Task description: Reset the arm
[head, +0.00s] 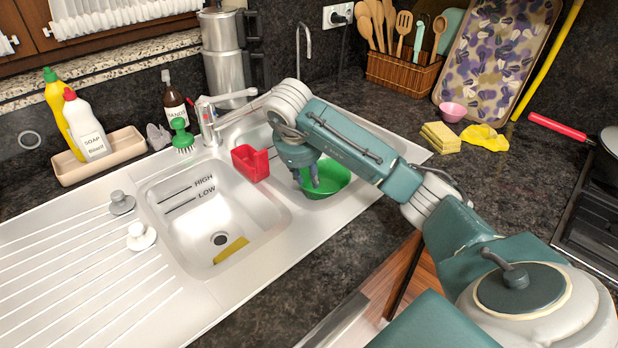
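My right arm reaches in from the lower right, over the counter to the sink. My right gripper (312,180) points down over the green bowl (335,180) in the right part of the sink. Its fingers are small and dark against the bowl, and I cannot tell whether they are open, shut or touching it. My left gripper and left arm are not in view.
The sink's left basin (222,215) holds a yellow strip (231,249). A red holder (250,163) and the faucet (207,122) stand close left of my gripper. The drainboard (90,270) is mostly clear.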

